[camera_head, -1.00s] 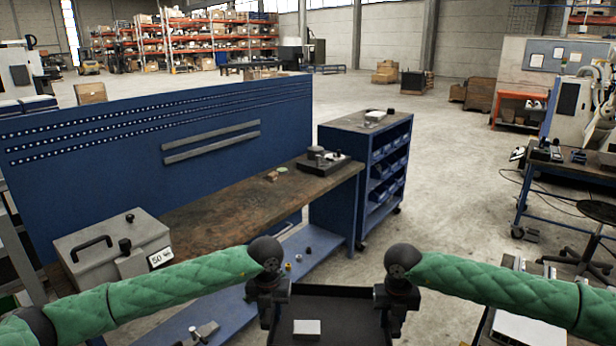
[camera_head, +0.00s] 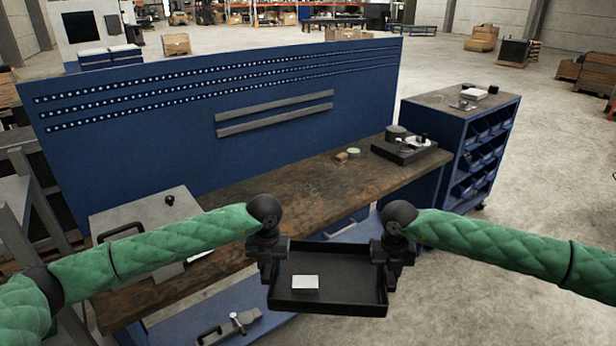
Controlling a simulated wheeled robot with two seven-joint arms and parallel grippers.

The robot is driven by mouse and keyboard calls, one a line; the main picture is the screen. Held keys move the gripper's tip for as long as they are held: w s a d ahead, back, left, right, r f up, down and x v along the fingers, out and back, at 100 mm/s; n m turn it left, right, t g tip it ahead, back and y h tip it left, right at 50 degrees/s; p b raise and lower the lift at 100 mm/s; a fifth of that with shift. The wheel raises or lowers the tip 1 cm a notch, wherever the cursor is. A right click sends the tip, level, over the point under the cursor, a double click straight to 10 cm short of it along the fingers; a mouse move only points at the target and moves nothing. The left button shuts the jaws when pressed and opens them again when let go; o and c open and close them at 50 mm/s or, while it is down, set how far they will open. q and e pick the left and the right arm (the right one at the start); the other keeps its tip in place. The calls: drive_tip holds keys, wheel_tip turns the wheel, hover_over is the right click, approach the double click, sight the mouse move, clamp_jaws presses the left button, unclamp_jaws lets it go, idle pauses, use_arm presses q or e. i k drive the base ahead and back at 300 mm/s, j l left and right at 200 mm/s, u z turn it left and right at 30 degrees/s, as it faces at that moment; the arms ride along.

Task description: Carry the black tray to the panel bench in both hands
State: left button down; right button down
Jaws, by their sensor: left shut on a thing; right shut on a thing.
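The black tray (camera_head: 345,288) is held in front of me, roughly level, by both hands. A small white-topped block (camera_head: 305,283) lies in it, left of the middle. My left gripper (camera_head: 270,268) is shut on the tray's left rim. My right gripper (camera_head: 390,265) is shut on its right rim. The panel bench (camera_head: 310,200) has a worn brown wooden top and a blue perforated back panel (camera_head: 160,140). In the picture the tray overlaps the bench's front edge; I cannot tell its exact height above the top.
A blue bin cabinet (camera_head: 455,140) stands beyond. The bench's middle top is clear.

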sight(314, 191)
drive_tip(key=i+l+u, duration=0.35)
drive_tip(key=i+l, duration=0.25)
drive_tip(key=i+l+u, duration=0.35)
drive_tip(key=i+l, duration=0.2)
drive_tip(key=l, duration=0.3)
drive_tip(key=i+l+u, duration=0.2)
drive_tip(key=l, duration=0.2)
drive_tip(key=i+l+u, duration=0.15)
drive_tip(key=l, duration=0.35)
drive_tip(key=i+l+u, duration=0.2)
drive_tip(key=l, duration=0.3)
drive_tip(key=i+l+u, duration=0.15)
drive_tip(key=l, duration=0.35)
